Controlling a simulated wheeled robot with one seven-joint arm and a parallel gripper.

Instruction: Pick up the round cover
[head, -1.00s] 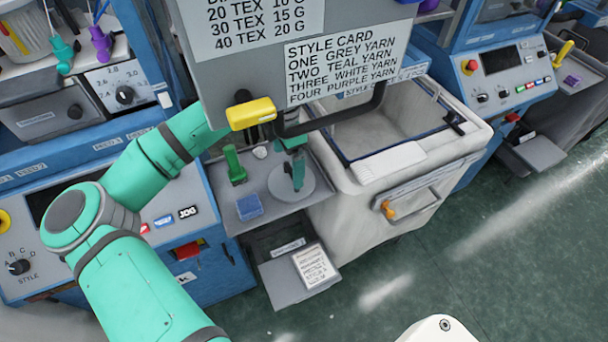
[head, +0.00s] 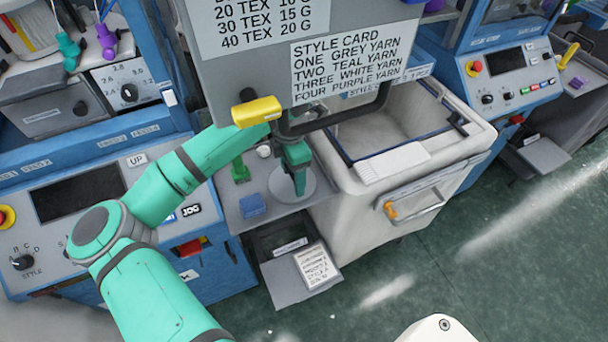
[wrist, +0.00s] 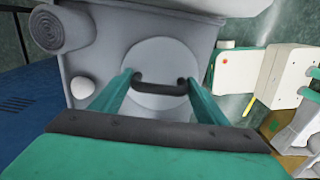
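The round cover (head: 309,184) is a pale grey disc lying on the grey side shelf beside the white bin. In the wrist view the cover (wrist: 160,58) shows a dark bar handle (wrist: 161,84) across it. My gripper (head: 299,189) points down over the cover. In the wrist view my gripper (wrist: 160,80) has its fingers wide apart, one near each end of the handle. Whether the fingertips touch the handle I cannot tell. In the head view my gripper hides much of the cover and its handle.
On the shelf (head: 232,213) stand a blue block (head: 252,205), a green upright piece (head: 240,169) and a small white knob (head: 264,151). The white bin (head: 345,178) is close on the right. A grey sign panel with a yellow handle (head: 256,111) hangs above my arm.

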